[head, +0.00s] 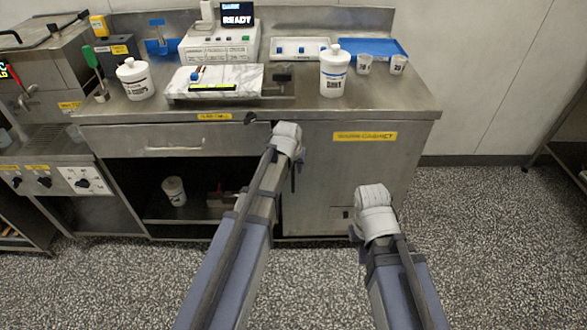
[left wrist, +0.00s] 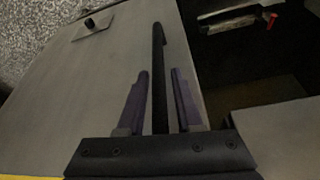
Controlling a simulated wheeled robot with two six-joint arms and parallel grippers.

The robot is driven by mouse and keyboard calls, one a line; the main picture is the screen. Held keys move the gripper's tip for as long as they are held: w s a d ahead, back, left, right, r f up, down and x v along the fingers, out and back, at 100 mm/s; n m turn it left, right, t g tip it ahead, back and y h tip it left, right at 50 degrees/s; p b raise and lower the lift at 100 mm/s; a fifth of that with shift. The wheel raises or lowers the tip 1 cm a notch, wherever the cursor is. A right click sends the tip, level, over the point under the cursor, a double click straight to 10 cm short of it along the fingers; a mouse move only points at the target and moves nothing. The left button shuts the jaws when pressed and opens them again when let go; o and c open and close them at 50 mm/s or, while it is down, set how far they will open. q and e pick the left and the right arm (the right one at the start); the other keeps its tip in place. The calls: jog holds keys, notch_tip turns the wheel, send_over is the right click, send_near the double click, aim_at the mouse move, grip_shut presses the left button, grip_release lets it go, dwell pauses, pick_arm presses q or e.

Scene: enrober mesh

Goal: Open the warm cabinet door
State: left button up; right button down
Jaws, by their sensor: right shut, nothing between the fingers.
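The warm cabinet door (head: 325,185) is the grey steel panel under the right part of the counter, below a yellow label (head: 365,136). It looks closed. Its dark bar handle (head: 293,178) stands upright near the left edge. My left gripper (head: 288,140) is at the door's upper left, its fingers mostly hidden by its wrist. In the left wrist view its two purple fingers (left wrist: 160,95) are apart, one on each side of the handle (left wrist: 158,50), with gaps showing. My right gripper (head: 372,215) is in front of the door's lower right, shut and empty.
An open shelf bay with a white tub (head: 174,190) lies left of the door, under a drawer (head: 180,143). The counter above holds tubs, cups, a marble slab and a display machine (head: 222,40). The speckled floor (head: 480,230) at right is clear.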

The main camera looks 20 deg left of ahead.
pick_arm(q)
grip_shut()
dwell(1.1)
